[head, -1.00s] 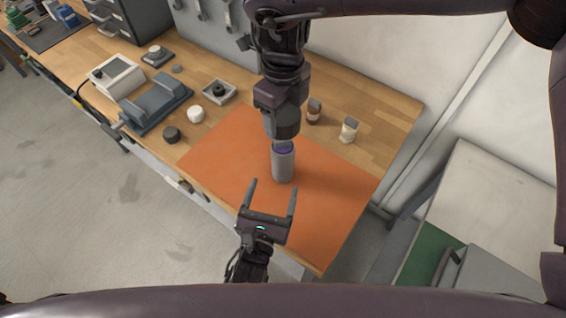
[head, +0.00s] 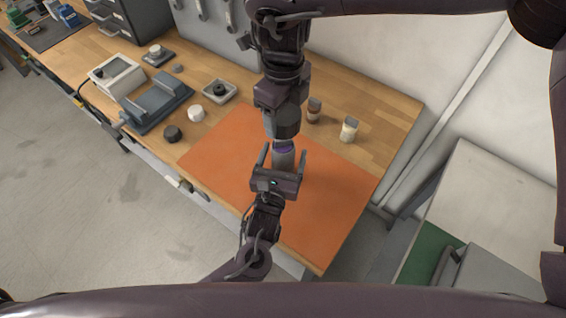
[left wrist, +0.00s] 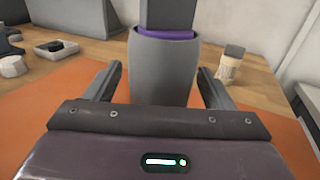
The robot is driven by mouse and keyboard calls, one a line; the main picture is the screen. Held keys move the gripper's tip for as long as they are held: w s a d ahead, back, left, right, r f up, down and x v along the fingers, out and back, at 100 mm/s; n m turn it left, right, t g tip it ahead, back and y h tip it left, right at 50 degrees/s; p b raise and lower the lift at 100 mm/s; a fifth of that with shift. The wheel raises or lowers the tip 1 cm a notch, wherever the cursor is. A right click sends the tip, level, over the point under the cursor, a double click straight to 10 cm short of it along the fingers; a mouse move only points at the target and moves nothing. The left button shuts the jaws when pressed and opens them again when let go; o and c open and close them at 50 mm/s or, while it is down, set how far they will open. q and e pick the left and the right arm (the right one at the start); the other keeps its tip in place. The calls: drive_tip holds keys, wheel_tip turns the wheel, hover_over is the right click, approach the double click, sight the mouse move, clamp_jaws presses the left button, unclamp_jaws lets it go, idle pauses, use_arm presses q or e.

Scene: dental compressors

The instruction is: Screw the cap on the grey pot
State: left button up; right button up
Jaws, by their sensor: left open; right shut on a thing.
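The grey pot (head: 284,160) stands upright on the orange mat (head: 230,150); in the left wrist view the pot (left wrist: 163,75) is straight ahead. A purple cap (left wrist: 165,34) shows at the pot's mouth, mostly hidden by the right gripper and the rim; I cannot tell how it is seated. My right gripper (head: 283,140) points down from above and is shut on the cap. My left gripper (head: 281,158) is open, low in front of the pot. Its two fingers lie on either side of the pot, with gaps showing in the left wrist view (left wrist: 160,80).
Two small jars (head: 314,110) (head: 349,129) stand behind the mat at right. A white knob-like piece (head: 196,114), a dark one (head: 172,133), a square tray (head: 220,91) and a grey device (head: 157,105) stand at left. The mat's right side is clear.

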use_arm(q)
drive_tip(key=c, duration=1.4)
drive_tip(key=shift+c, duration=0.4)
use_arm(e)
wheel_tip(320, 180, down, 4)
drive_tip(key=shift+f, duration=0.5)
use_arm(q)
drive_tip(key=shift+f, duration=0.1)
use_arm(e)
drive_tip(key=shift+f, duration=0.15)
drive_tip(key=shift+f, duration=0.75)
drive_tip(key=shift+f, duration=0.6)
